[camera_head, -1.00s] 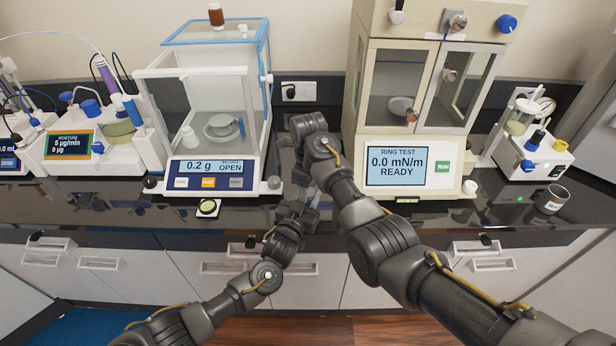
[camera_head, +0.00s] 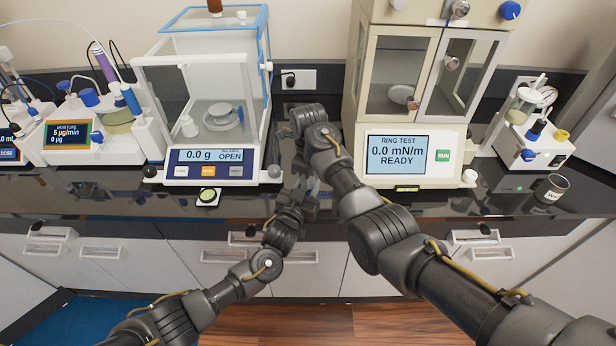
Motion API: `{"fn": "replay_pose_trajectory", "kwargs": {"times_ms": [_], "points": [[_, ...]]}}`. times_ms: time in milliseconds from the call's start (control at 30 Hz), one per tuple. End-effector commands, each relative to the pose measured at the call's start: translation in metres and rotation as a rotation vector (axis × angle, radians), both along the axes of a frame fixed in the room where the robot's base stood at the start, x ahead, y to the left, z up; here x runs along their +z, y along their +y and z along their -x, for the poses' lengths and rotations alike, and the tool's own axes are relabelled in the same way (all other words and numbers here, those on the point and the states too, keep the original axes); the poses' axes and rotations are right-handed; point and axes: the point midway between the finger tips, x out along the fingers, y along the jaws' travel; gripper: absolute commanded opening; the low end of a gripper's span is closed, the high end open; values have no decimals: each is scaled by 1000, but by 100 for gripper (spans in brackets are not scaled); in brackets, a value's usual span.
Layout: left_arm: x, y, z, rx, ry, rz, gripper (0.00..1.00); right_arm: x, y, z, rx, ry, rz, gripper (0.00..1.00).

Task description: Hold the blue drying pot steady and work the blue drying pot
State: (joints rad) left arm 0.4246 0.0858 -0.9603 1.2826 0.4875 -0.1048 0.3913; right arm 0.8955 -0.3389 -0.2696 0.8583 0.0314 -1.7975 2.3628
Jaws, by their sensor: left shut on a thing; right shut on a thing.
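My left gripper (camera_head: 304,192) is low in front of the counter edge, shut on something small. My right gripper (camera_head: 303,172) reaches down to the same spot from above, also shut. The two grippers nearly meet just right of the balance. The blue drying pot is not clearly visible; the thing between the jaws is mostly hidden by my wrists, and I cannot make out its colour or tilt.
A balance (camera_head: 208,172) reading 0.0 g OPEN, with a dish (camera_head: 221,112) inside, stands left. The ring test machine (camera_head: 410,155) stands right.

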Motion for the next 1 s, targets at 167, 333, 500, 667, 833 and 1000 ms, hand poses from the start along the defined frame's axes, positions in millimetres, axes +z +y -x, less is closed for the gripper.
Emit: {"fn": "replay_pose_trajectory", "kwargs": {"times_ms": [167, 333, 500, 667, 833, 1000], "points": [[-2, 0, 0, 0, 3, -2, 0, 0, 0, 0, 149, 1, 0, 4], [-2, 0, 0, 0, 3, -2, 0, 0, 0, 0, 298, 1, 0, 4], [-2, 0, 0, 0, 3, -2, 0, 0, 0, 0, 301, 1, 0, 4], [-2, 0, 0, 0, 3, -2, 0, 0, 0, 0, 300, 1, 0, 43], [-2, 0, 0, 0, 3, -2, 0, 0, 0, 0, 298, 1, 0, 53], [-2, 0, 0, 0, 3, -2, 0, 1, 0, 0, 298, 0, 0, 53]]}}
